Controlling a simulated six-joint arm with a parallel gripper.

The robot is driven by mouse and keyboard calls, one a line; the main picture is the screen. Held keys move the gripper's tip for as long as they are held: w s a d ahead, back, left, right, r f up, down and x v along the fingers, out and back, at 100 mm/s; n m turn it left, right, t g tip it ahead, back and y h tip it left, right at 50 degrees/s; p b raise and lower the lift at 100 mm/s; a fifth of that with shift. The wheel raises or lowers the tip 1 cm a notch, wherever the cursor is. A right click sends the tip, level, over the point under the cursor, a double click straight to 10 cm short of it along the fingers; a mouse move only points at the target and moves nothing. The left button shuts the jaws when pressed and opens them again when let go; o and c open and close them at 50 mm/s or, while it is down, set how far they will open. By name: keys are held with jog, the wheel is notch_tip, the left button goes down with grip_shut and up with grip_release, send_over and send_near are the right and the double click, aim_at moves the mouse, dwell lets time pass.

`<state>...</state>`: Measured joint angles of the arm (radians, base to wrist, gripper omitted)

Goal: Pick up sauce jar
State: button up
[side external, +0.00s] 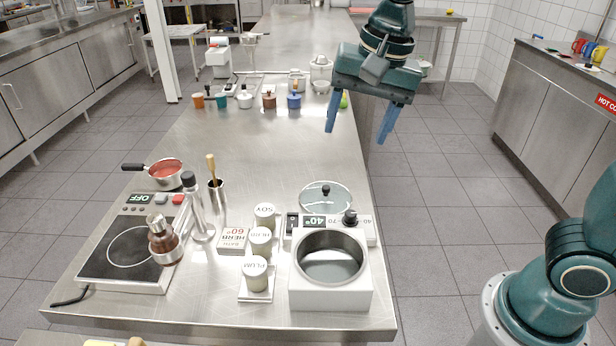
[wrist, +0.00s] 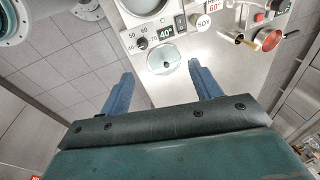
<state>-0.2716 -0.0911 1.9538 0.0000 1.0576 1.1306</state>
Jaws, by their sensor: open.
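Three pale lidded sauce jars stand in a column on the steel table: the SOY jar (side external: 264,216) at the back, a middle jar (side external: 261,240) with a hard-to-read label, and the PLUM jar (side external: 256,272) in front. The SOY jar top also shows in the wrist view (wrist: 203,21); the other two are not clear there. My gripper (side external: 356,136) is open and empty, high above the table's right edge, well behind and above the jars. Its blue fingers (wrist: 161,70) are spread in the wrist view.
A round water bath (side external: 332,285) stands right of the jars, with a glass lid (side external: 326,196) behind it. Colored pots line the back; mid-table is clear.

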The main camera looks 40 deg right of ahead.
jog(key=w+a+f+m+g, duration=0.1)
jog(key=w+a+f+m, duration=0.25)
jog(key=w+a, duration=0.2)
jog(key=m+g, duration=0.2)
jog(key=m, duration=0.3)
send_over(260, 235)
notch_tip(260, 235, down, 5)
jog(key=shift+a+h, duration=0.1)
jog(key=shift+h, duration=0.2)
jog(key=shift+f, duration=4.2)
jog(key=shift+f, duration=0.1)
jog(key=shift+f, duration=2.5)
